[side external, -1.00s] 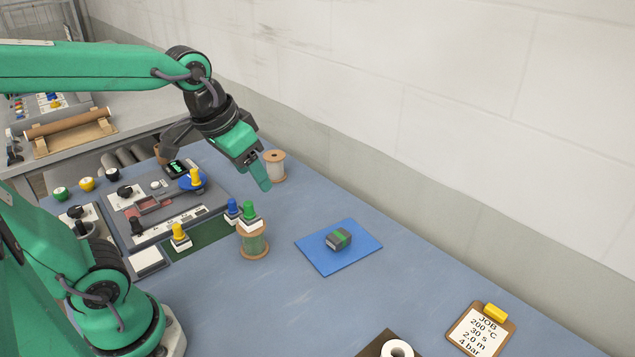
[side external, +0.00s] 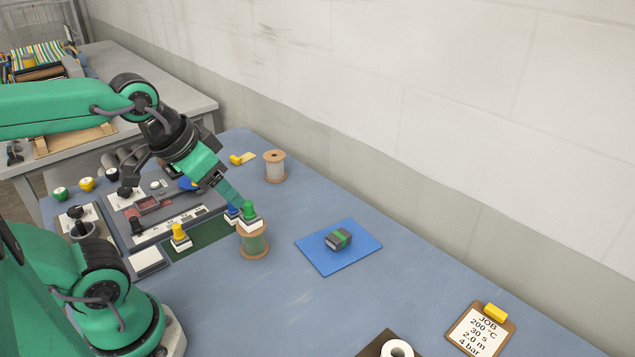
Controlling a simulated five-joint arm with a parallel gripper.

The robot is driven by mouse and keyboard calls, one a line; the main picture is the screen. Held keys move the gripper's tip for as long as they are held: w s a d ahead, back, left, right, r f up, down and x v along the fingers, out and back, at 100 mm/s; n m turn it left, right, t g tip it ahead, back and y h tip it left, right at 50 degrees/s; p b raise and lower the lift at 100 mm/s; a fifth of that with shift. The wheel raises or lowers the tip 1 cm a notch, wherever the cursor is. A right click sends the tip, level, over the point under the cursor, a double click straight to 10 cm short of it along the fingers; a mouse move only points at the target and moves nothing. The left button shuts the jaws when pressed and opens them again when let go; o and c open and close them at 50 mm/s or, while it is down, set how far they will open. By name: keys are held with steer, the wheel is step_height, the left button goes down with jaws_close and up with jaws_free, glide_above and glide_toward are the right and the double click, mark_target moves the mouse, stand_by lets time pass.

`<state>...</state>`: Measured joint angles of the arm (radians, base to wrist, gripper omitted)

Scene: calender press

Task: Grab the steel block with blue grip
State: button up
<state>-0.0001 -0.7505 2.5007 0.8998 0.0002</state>
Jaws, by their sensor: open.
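The steel block with blue grip (side external: 231,214) stands upright at the right end of the green strip, just left of the thread spool in front. Its upper part is partly covered by my gripper's green finger. My gripper (side external: 182,198) is open, with its jaws spread wide and nothing seen between them. The green finger's tip overlaps the blue grip in the picture; I cannot tell whether they touch. The dark jaw hangs to the left over the grey panel.
A green-gripped block (side external: 250,213) sits on the spool (side external: 254,242). A yellow-gripped block (side external: 180,235) stands to the left. Another spool (side external: 275,166) is behind. A grey-green block (side external: 338,238) lies on a blue mat (side external: 322,262).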

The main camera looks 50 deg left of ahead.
steer(key=shift+o, duration=0.6)
steer(key=n+g, duration=0.5)
steer(key=n, duration=1.3)
glide_above(233, 210)
steer(key=f, duration=1.5)
steer(key=shift+w+a+f, duration=0.2)
steer(key=shift+w+f, duration=0.05)
steer(key=shift+w, duration=0.05)
steer(key=shift+a+f+g, duration=0.3)
steer(key=shift+a+f, duration=0.05)
steer(key=shift+f, duration=1.3)
